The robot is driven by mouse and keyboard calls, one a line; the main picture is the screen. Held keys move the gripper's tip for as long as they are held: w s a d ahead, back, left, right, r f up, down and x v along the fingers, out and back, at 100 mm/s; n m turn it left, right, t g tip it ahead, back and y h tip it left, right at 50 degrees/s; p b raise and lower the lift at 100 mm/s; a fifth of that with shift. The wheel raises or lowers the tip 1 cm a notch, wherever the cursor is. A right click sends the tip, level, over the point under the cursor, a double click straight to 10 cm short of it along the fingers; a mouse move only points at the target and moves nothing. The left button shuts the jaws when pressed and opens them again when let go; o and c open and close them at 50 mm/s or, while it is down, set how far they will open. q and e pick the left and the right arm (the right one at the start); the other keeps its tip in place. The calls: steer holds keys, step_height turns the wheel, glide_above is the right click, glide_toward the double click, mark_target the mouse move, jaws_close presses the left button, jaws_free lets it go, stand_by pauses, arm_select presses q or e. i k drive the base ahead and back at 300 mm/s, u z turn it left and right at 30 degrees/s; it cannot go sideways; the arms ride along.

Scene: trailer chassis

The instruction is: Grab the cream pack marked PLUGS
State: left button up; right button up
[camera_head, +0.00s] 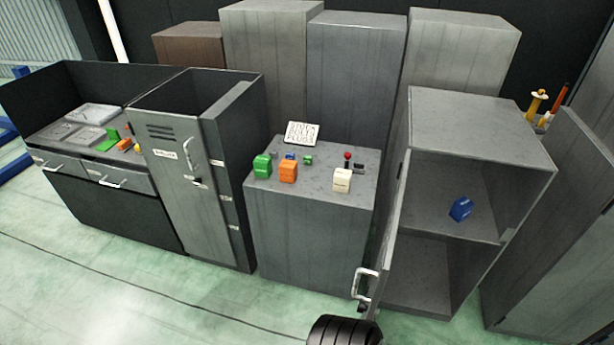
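A cream pack (342,180) stands upright on the front right of the grey middle cabinet's top (315,182). It has small dark print on its front, too small to read for certain. An orange pack (288,171) and a green pack (262,166) stand to its left on the same top, apart from it. Neither of my grippers shows in this view.
Behind the packs are a sign (301,133), a small green block (308,160) and a red-knobbed lever (347,158). To the right, an open cabinet (480,122) holds a blue pack (461,209); its door (388,235) stands open beside the middle cabinet. A dark tyre-like shape (345,331) is at the bottom edge.

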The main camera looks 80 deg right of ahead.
mark_target(343, 178)
steer(key=i, duration=1.8)
steer(key=z, duration=3.2)
steer(key=i, duration=1.15)
